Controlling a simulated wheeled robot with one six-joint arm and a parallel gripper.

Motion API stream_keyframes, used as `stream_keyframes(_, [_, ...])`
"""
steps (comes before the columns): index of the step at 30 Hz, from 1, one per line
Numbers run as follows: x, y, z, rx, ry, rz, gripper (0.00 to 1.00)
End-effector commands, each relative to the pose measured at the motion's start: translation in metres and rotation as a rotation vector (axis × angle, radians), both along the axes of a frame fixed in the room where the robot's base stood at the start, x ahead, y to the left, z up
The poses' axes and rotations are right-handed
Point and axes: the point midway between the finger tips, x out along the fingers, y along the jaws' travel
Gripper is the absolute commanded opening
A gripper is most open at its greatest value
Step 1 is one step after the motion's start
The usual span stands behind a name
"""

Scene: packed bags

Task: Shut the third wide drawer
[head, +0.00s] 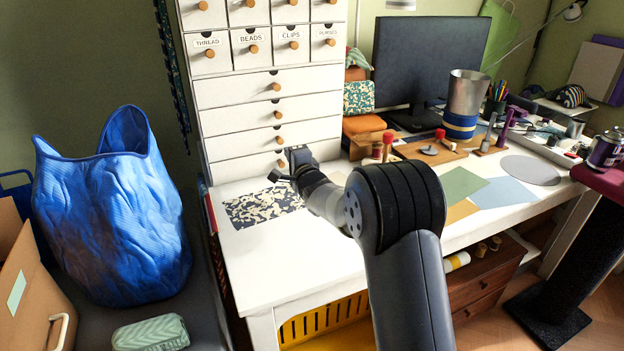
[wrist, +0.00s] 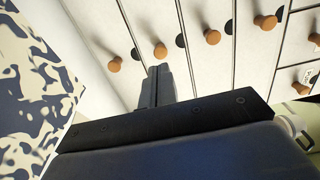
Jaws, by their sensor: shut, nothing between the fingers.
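The white chest has a stack of wide drawers, each with a round wooden knob. The third wide drawer (head: 240,144) is second from the bottom in the head view. Its front looks about level with the others, and I see no clear gap. In the wrist view the drawers appear turned sideways, and the third drawer's knob (wrist: 160,49) is just beyond my fingertips. My gripper (head: 298,155) is shut and empty, in front of the lower drawers; its fingers also show in the wrist view (wrist: 158,72). I cannot tell whether they touch the front.
A patterned sheet (head: 262,207) lies on the white desk (head: 275,265) below the drawers. Small labelled drawers (head: 208,52) are above. A blue bag (head: 110,215) stands at left.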

Motion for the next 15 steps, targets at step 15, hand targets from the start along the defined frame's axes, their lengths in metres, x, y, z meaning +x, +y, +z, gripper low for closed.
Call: stream_keyframes(15, [-0.064,-0.028,0.003,-0.001,-0.001,-0.002,0.0])
